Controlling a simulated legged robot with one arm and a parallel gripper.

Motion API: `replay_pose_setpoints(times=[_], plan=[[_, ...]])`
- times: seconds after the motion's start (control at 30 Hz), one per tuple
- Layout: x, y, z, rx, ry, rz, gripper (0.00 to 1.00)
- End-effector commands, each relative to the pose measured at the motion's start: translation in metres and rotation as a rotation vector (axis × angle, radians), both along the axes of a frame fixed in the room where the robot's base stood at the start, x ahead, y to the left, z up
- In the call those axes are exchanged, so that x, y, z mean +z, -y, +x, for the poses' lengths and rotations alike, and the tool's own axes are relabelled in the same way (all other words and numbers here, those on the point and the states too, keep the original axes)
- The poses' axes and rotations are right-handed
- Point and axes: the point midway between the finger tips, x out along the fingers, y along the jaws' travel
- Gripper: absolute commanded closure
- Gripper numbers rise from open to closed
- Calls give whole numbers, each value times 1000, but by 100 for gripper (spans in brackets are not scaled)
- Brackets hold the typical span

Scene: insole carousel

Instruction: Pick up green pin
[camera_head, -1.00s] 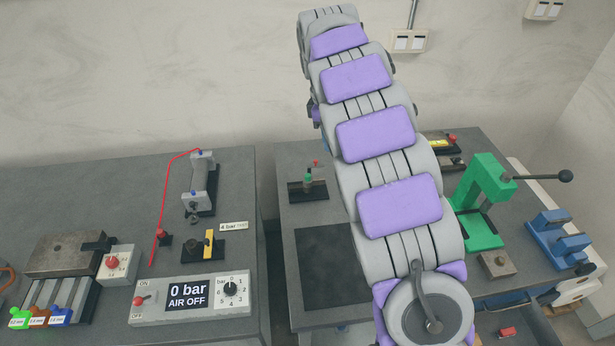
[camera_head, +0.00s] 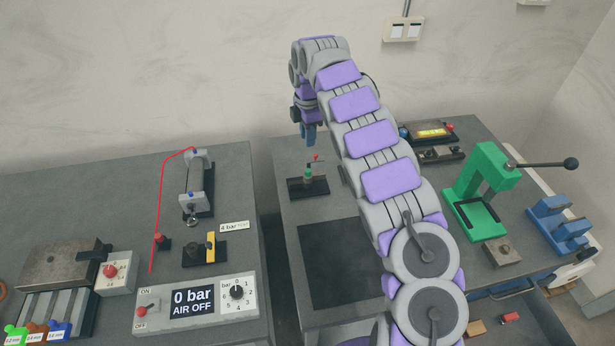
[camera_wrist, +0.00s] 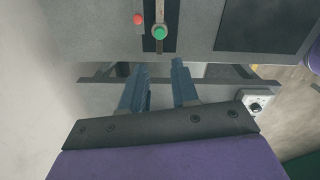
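The green pin (camera_head: 308,173) stands upright on a small dark fixture (camera_head: 309,188) at the back of the right table. From above, in the wrist view, the green pin (camera_wrist: 159,32) shows as a round green top. My gripper (camera_head: 308,140) hangs above and slightly behind the pin in the head view. In the wrist view my gripper (camera_wrist: 160,68) shows two blue fingers apart with nothing between them. The pin lies beyond the fingertips, roughly in line with the gap.
A small red part (camera_head: 316,158) is close to the pin. A green press (camera_head: 480,190) and blue blocks (camera_head: 558,222) stand to the right. A pressure panel (camera_head: 195,302) is on the left table, with a gap between tables. A dark mat (camera_head: 340,262) is bare.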

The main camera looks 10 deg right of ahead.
Motion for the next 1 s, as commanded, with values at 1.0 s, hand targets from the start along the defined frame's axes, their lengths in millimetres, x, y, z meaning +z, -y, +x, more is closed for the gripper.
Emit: replay_pose_setpoints(times=[1.0], plan=[[-135, 0, 1, -1, -4, -2, 71]])
